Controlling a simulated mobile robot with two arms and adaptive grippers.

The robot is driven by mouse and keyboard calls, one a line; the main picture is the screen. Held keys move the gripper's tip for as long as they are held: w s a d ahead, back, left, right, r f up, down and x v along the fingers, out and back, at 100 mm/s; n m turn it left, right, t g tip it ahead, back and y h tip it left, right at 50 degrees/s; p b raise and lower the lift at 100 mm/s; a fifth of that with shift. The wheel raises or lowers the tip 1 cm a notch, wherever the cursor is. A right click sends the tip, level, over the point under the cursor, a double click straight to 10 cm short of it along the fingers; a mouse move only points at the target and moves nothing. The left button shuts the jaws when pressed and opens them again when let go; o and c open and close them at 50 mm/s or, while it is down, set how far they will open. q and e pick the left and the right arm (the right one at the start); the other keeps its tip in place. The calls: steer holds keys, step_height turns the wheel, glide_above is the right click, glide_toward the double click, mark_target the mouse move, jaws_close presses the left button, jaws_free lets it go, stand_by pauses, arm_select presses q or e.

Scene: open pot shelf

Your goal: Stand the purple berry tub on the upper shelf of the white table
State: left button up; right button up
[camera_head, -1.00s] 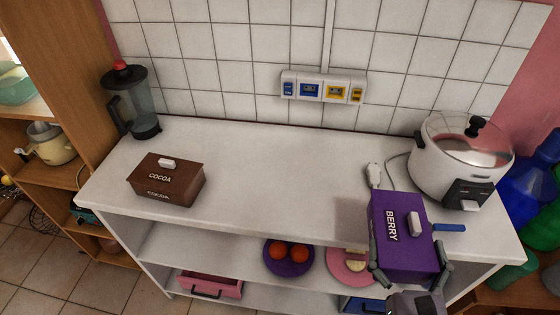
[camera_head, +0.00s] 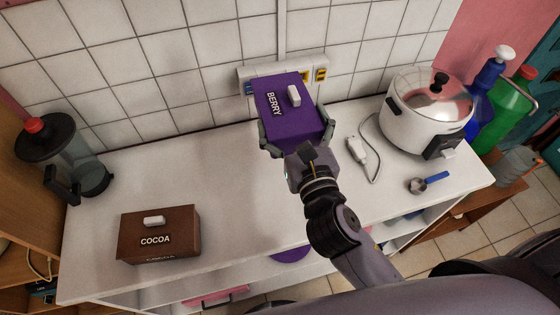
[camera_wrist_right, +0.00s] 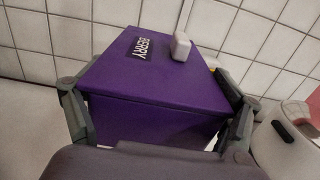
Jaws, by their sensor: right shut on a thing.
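The purple berry tub (camera_head: 290,106) is a box with a white lid knob and a BERRY label. My right gripper (camera_head: 297,138) is shut on it, one finger on each side. In the right wrist view the tub (camera_wrist_right: 150,120) sits between the fingers, with wall tiles behind. The tub appears held above the back middle of the white table's top (camera_head: 235,205), in front of the wall sockets. Contact with the table is not visible. The table's lower levels are mostly hidden under the top. My left gripper is not in view.
A brown cocoa box (camera_head: 160,234) stands front left and a blender (camera_head: 70,160) back left. A white cooker (camera_head: 425,115) stands right, with a cord and plug (camera_head: 362,152) and a blue-handled scoop (camera_head: 430,183) near it. The middle of the top is clear.

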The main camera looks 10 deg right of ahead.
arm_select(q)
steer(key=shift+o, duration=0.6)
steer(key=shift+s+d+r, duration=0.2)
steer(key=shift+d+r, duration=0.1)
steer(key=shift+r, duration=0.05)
arm_select(e)
steer(key=shift+w+a+r, duration=0.1)
steer(key=shift+a+r, duration=0.15)
steer(key=shift+r, duration=0.15)
arm_select(q)
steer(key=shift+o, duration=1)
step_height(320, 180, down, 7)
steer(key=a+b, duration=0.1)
steer(key=b, duration=0.5)
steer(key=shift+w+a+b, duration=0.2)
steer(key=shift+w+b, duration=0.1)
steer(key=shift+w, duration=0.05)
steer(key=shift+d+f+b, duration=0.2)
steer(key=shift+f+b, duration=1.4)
steer(key=shift+b, duration=0.15)
arm_select(e)
steer(key=shift+w+a+f, duration=0.1)
steer(key=shift+f, duration=4.9)
steer(key=shift+w+a+f, duration=0.1)
steer(key=shift+f, duration=4.85)
steer(key=shift+f, duration=0.2)
steer(key=o, duration=1.3)
steer(key=shift+s, duration=0.1)
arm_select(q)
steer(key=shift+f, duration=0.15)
